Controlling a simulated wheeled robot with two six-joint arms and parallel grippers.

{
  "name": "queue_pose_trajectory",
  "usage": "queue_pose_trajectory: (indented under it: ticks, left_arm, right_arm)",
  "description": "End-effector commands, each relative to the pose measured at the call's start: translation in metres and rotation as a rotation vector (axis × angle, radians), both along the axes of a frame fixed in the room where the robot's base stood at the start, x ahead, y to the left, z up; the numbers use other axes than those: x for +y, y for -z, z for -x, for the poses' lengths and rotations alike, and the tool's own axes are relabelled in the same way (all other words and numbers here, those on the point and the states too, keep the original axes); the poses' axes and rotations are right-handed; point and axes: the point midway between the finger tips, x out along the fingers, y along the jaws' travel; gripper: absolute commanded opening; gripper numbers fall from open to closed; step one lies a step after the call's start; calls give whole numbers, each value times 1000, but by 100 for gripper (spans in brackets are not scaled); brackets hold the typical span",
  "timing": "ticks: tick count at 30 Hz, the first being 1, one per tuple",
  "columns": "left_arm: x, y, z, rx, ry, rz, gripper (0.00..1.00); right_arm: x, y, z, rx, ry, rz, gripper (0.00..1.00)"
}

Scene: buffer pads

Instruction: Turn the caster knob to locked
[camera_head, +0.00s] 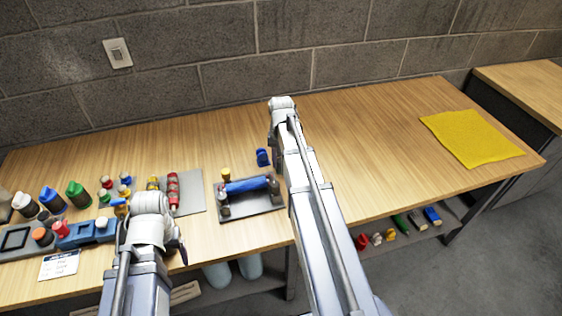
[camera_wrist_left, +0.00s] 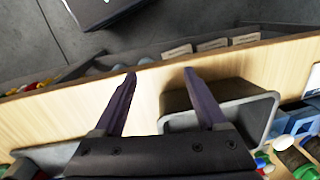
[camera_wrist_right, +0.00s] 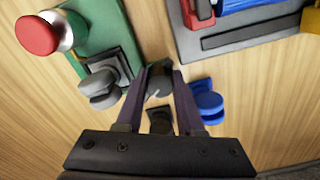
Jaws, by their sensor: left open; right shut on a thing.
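In the right wrist view, my right gripper (camera_wrist_right: 160,80) is shut on a dark grey-green round knob (camera_wrist_right: 159,83) with a pale line on its top. A dark piece (camera_wrist_right: 160,122) shows just below it, partly between the fingers. I cannot read the knob's setting. A grey caster-like piece (camera_wrist_right: 101,86) by a green plate (camera_wrist_right: 98,33) is left of the fingers. A blue caster-like piece (camera_wrist_right: 207,102) is right of them, and also shows in the head view (camera_head: 263,157). The right arm hides the knob in the head view. My left gripper (camera_wrist_left: 160,74) is open and empty over the table's front edge.
A dark tray with a blue bar (camera_head: 248,186) stands left of my right arm. Coloured knobs and bottles (camera_head: 76,194) crowd the table's left end. A grey box (camera_wrist_left: 262,104) lies near my left fingers. A yellow mat (camera_head: 472,137) is at right, with clear wood beside it.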

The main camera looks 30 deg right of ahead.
Motion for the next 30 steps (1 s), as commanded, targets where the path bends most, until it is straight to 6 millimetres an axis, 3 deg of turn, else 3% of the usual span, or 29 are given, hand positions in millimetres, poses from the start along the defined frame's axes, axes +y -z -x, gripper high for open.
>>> queue_pose_trajectory:
  ticks: [15, 30]
  left_arm:
    - [0, 0, 0, 0, 0, 0, 74]
    - [0, 0, 0, 0, 0, 0, 74]
  right_arm:
    - [1, 0, 0, 0, 462, 0, 0]
    - [1, 0, 0, 0, 699, 0, 0]
